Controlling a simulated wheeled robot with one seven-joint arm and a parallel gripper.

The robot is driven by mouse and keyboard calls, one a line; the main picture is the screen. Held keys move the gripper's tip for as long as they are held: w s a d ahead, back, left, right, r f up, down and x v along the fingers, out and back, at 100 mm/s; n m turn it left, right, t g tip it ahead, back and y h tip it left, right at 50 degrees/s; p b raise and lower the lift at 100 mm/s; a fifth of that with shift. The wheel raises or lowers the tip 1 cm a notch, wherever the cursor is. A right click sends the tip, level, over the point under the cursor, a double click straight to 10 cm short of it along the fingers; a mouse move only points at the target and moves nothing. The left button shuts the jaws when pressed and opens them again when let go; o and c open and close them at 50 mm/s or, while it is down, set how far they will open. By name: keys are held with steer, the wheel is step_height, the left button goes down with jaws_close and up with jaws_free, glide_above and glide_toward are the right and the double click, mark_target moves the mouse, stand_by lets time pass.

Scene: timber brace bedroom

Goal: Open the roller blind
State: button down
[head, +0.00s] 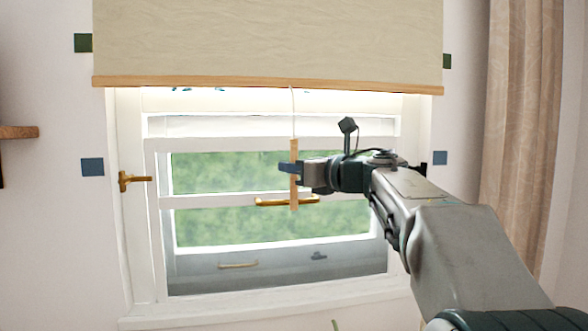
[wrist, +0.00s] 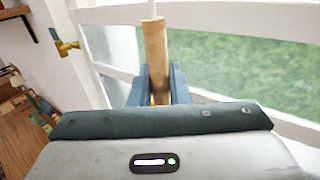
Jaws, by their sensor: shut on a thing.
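The beige roller blind (head: 268,40) hangs over the top of the window, with a wooden bar (head: 200,82) along its lower edge. A thin pale cord (head: 293,110) runs down from near the middle of the bar to a wooden pull handle (head: 294,192). My gripper (head: 289,168) is shut on this handle, in front of the window. In the wrist view the wooden pull handle (wrist: 155,48) stands upright between the blue fingers of my gripper (wrist: 158,85). The fingers partly hide its lower part there.
The white-framed window (head: 158,225) has a brass handle (head: 125,180) at its left and a brass bar (head: 270,201) behind the pull handle. A beige curtain (head: 520,120) hangs at the right. A wooden shelf (head: 18,132) juts from the left wall.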

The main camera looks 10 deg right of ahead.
step_height(320, 180, up, 37)
steer(key=p, duration=1.9)
steer(key=shift+f, duration=0.2)
steer(key=c, duration=1.4)
jaws_free()
steer(key=shift+c, duration=0.2)
steer(key=b+v, duration=0.3)
steer(key=v, duration=1.1)
